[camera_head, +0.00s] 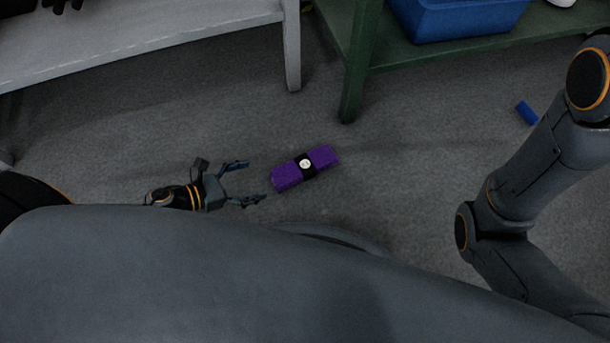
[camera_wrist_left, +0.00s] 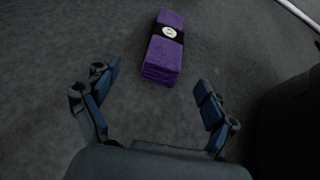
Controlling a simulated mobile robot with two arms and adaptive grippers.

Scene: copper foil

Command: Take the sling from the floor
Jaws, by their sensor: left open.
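The sling (camera_head: 288,177) is a folded purple bundle with a black band and a white round label around its middle. It lies flat on the grey floor. My left gripper (camera_head: 250,182) is open and empty, just left of the sling in the head view, with its fingers pointing toward it. In the left wrist view the sling (camera_wrist_left: 161,60) lies ahead of the open left gripper (camera_wrist_left: 157,90), beyond the fingertips and apart from them. My right arm shows at the right of the head view, but its gripper is out of frame.
A white bench (camera_head: 150,37) stands at the upper left. A green shelf (camera_head: 358,70) stands at the upper right, with a blue bin (camera_head: 460,20) on it. A small blue object (camera_head: 527,113) lies on the floor at right. The floor around the sling is clear.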

